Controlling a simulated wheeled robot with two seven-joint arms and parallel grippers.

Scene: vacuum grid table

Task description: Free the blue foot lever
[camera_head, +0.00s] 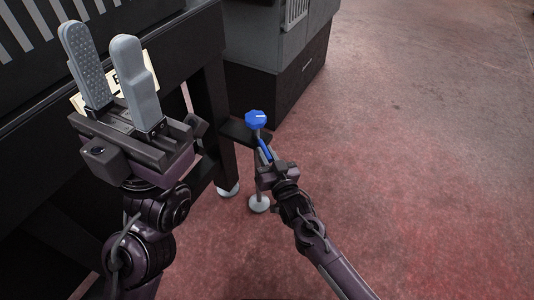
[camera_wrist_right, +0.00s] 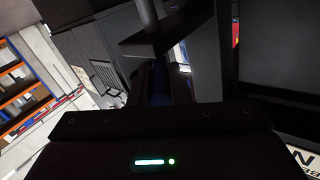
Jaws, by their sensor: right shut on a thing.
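The blue foot lever (camera_head: 265,151) shows as a short blue strip at my right gripper (camera_head: 266,164), beside the table's leg. My right gripper is shut on it, and its fingers hide most of it. In the right wrist view a dark blue piece (camera_wrist_right: 159,86) shows between the fingers. A blue eight-sided knob (camera_head: 256,118) with a white mark stands just above on a thin stem; I cannot tell whether it joins the lever. My left gripper (camera_head: 101,42) is open and empty, its grey fingers pointing up in front of the table.
The black table (camera_head: 160,48) fills the upper left, with a leg (camera_head: 216,115) near my right gripper. Round pale feet (camera_head: 260,204) stand on the red floor. A dark cabinet (camera_head: 290,80) stands behind. The floor at the right (camera_head: 430,150) is clear.

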